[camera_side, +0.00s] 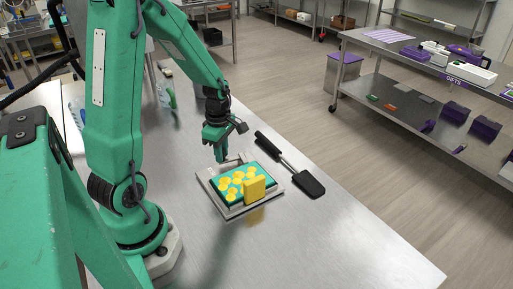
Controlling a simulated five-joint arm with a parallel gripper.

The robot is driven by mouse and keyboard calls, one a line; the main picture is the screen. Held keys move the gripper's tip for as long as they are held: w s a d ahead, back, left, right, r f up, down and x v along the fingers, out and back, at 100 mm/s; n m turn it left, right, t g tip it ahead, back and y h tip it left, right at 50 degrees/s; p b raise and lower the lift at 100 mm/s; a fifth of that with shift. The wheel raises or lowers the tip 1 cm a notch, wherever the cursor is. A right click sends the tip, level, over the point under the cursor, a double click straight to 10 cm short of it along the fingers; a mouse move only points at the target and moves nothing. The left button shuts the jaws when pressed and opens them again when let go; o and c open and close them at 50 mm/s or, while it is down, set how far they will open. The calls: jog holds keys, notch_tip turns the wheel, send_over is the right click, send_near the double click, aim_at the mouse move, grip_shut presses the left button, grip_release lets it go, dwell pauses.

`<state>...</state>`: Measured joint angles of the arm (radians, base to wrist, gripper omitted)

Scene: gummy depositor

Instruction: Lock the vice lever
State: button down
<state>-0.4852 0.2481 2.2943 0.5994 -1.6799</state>
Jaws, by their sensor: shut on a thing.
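The vice (239,212) is a flat grey metal plate on the steel table. It bears a teal mould (221,200) with several round yellow pieces and an upright yellow block (255,190) near its front right edge. My gripper (222,158) points down at the back edge of the vice. Its fingers are shut on what looks like the vice lever (236,160), a thin grey bar there. The fingers and the small size hide the exact grip and the lever's angle.
A black spatula (308,183) lies on the table just right of the vice. A clear bottle with a green label (170,95) stands behind, left of my gripper. The steel table (345,250) is bare at the front right. A shelved bench (430,70) stands apart across the floor.

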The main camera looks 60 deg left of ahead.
jog(key=shift+d+n, duration=0.6)
jog(key=shift+n, duration=0.5)
jog(key=c, duration=1.3)
grip_release()
jog(key=shift+r, duration=0.15)
jog(key=shift+r, duration=3.8)
jog(key=shift+d+r, duration=0.1)
